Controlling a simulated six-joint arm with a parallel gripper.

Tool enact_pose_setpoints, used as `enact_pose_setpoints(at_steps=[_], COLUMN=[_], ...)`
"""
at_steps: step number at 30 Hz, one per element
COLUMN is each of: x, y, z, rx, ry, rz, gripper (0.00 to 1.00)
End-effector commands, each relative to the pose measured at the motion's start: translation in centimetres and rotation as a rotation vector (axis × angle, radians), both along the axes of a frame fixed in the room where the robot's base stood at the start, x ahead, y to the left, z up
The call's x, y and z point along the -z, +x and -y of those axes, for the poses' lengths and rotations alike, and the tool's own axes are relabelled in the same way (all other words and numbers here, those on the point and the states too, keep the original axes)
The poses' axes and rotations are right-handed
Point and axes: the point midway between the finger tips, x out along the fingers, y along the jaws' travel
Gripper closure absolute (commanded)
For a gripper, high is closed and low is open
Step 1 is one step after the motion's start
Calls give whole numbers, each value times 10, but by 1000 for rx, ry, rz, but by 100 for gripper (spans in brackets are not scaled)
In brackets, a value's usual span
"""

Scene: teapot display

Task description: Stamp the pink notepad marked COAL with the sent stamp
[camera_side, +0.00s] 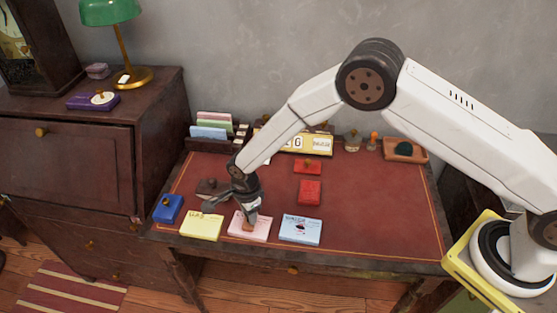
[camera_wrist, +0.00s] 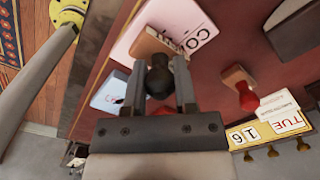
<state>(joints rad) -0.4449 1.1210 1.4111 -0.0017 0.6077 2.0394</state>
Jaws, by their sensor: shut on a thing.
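The pink notepad (camera_side: 262,229) lies near the desk's front edge, between a yellow notepad (camera_side: 201,227) and a light blue notepad (camera_side: 300,231). In the wrist view, the pink notepad (camera_wrist: 193,20) shows the letters "CO", with the rest hidden. My gripper (camera_side: 248,212) points down over its left part. In the wrist view, my gripper (camera_wrist: 160,80) is shut on the black knob of a stamp (camera_wrist: 149,46) with a wooden base. The base is over the pink notepad; whether it touches the paper is unclear. The stamp's word is hidden.
A red-knobbed stamp (camera_wrist: 241,90) stands on the desk beside my gripper. A red pad (camera_side: 310,191) lies behind the notepads, and a blue box (camera_side: 168,208) at the left. A calendar (camera_side: 306,142) stands at the back. The desk's right half is mostly clear.

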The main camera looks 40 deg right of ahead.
Motion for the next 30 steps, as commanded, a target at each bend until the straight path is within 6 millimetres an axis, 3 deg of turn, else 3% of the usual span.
enact_pose_setpoints(at_steps=[30], x=[-58], y=[1], z=[0], rx=[0], ry=[1], rz=[2], gripper=[100])
